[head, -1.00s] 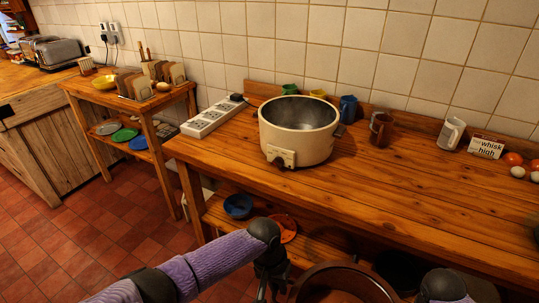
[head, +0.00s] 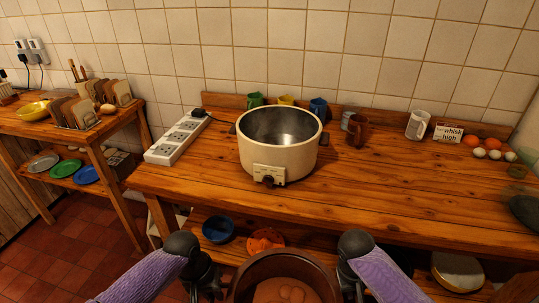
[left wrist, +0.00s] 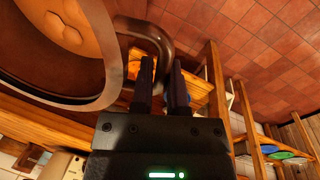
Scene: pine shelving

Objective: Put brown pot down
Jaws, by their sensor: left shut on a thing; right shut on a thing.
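The brown pot (head: 285,257) is at the bottom middle of the head view, in front of the counter's front edge and partly cut off by the frame. Several rounded, pale brown shapes show inside it. My left gripper (head: 212,288) is at the pot's left side. In the left wrist view its fingers (left wrist: 161,84) are shut on the pot's loop handle (left wrist: 150,32), beside the pot's rim (left wrist: 114,72). My right gripper (head: 352,286) is shut at the pot's right side; its grip on the handle is mostly hidden.
The wooden counter (head: 400,195) has clear room right of the cream cooker (head: 270,155). A lower shelf holds a blue bowl (head: 217,229) and orange dish (head: 265,240).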

